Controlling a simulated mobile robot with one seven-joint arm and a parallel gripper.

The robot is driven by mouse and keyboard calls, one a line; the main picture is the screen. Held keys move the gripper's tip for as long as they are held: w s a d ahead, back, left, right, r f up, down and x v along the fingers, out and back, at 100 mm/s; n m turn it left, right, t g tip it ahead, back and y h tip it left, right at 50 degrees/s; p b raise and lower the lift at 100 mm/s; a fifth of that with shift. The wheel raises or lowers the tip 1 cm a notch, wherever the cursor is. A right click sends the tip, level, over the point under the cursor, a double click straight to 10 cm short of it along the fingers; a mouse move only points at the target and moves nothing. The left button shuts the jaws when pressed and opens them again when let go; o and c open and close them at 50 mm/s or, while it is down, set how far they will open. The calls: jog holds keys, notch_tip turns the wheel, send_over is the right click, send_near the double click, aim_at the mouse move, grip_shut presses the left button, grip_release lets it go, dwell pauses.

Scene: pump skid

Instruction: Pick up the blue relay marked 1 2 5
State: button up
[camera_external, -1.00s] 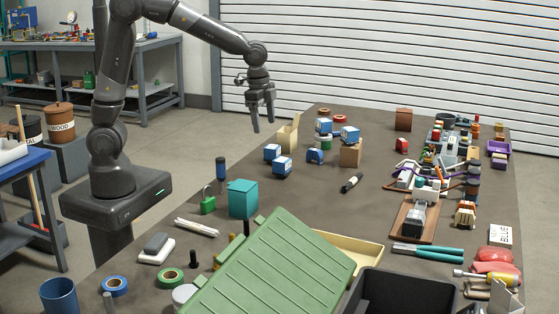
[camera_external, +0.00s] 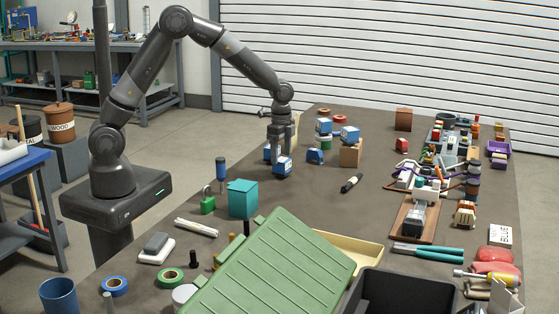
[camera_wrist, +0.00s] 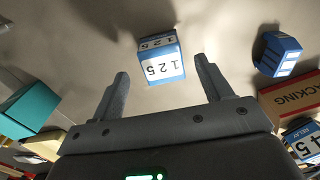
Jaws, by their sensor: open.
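The blue relay marked 1 2 5 (camera_wrist: 162,62) has a white label and lies on the table; in the wrist view it sits between and slightly beyond my two fingertips, with its label upside down. In the external view a blue relay (camera_external: 283,166) with a white label is right under my gripper (camera_external: 279,151) and looks like the same one. My gripper is open, also in the wrist view (camera_wrist: 162,72), with a gap on each side of the relay. Contact cannot be told from the external view.
Another blue relay (camera_wrist: 280,55) lies to the right in the wrist view, near a packing box (camera_wrist: 290,97) and a relay ending in 4 5 (camera_wrist: 303,142). A teal box (camera_external: 242,199) stands nearer the external camera.

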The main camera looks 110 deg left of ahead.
aim_at(282, 160)
notch_tip(282, 160, down, 5)
jog(key=shift+a, duration=0.15)
jog(key=shift+c, duration=0.5)
jog(key=shift+w, duration=0.1)
jog(key=c, duration=1)
jog(key=shift+c, duration=0.2)
jog(key=shift+r, duration=0.1)
